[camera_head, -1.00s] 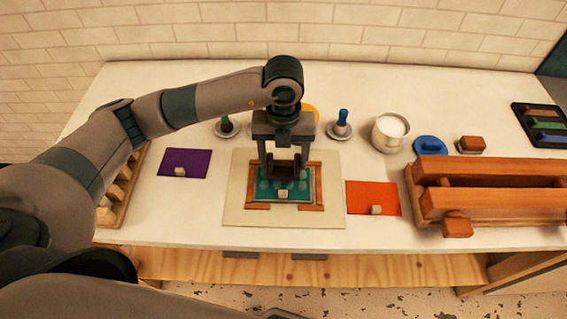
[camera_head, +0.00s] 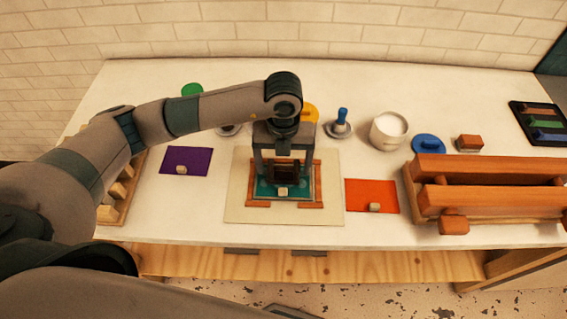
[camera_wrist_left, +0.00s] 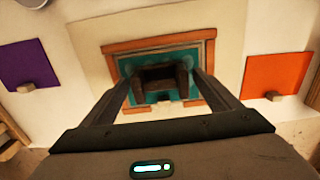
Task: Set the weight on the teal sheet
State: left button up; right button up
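The teal sheet (camera_head: 264,188) lies inside an orange-brown frame on a cream mat; it also shows in the wrist view (camera_wrist_left: 128,68). The weight (camera_head: 284,171), a dark brown block with raised sides, stands over the middle of the sheet and appears to rest on it. It shows in the wrist view (camera_wrist_left: 160,90) too. My left gripper (camera_head: 284,174) points down with a finger on each side of the weight. In the wrist view, teal shows between fingers and weight, so the gripper is open. My right gripper is not in view.
A purple sheet (camera_head: 186,158) lies left and an orange sheet (camera_head: 370,198) right, each with a small pale block. A wooden rack (camera_head: 490,205) stands at the right. A white pot (camera_head: 388,133) and a blue-handled stamp (camera_head: 341,122) stand behind.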

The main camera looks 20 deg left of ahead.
pick_arm(q)
jog(key=shift+r, duration=0.15)
jog(key=shift+w, duration=0.1)
jog(key=shift+r, duration=0.4)
notch_tip(320, 180, up, 11)
jog(key=b, duration=0.4)
jog(key=shift+r, duration=0.1)
jog(key=shift+r, duration=0.1)
dwell(0.3)
